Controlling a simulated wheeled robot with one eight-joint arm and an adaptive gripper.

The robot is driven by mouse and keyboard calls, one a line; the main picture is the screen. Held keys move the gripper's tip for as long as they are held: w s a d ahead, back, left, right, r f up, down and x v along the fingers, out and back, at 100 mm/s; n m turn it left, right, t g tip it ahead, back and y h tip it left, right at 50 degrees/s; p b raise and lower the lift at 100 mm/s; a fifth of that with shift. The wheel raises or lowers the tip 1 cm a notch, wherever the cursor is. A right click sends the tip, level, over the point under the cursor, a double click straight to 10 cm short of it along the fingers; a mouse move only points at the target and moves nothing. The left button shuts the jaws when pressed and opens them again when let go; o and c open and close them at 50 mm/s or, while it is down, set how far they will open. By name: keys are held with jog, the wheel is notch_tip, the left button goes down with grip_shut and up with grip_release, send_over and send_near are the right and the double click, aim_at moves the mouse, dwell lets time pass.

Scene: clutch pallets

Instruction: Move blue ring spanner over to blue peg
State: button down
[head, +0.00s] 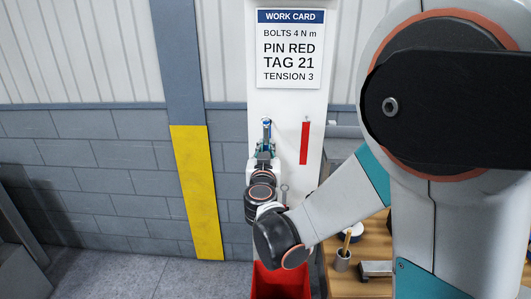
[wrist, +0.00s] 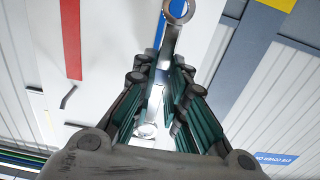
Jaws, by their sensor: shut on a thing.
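The spanner (wrist: 168,42) is a bright steel bar with a ring at each end. In the wrist view it runs between the teal-padded fingers of my gripper (wrist: 162,95). One ring lies beyond the fingers at the top, the other shows low between them. My gripper (head: 266,150) is shut on it in front of the white panel, and the spanner's upper end (head: 267,124) shows above the fingers. A blue strip (wrist: 159,33) on the panel lies behind the spanner. I cannot make out the blue peg, or whether the upper ring is around it.
A red strip (head: 304,143) with a small peg (head: 306,119) at its top is right of my gripper. A work card (head: 290,48) is above. A red bin (head: 281,283) stands below. A wooden bench (head: 345,285) with a cup (head: 342,260) is at the right.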

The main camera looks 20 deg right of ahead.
jog(key=shift+x, duration=1.2)
jog(key=shift+w+d+f+b, duration=0.2)
jog(key=shift+w+f+b, duration=0.35)
jog(key=shift+b, duration=0.05)
jog(key=c, duration=1.5)
grip_release()
jog(key=shift+c, duration=0.2)
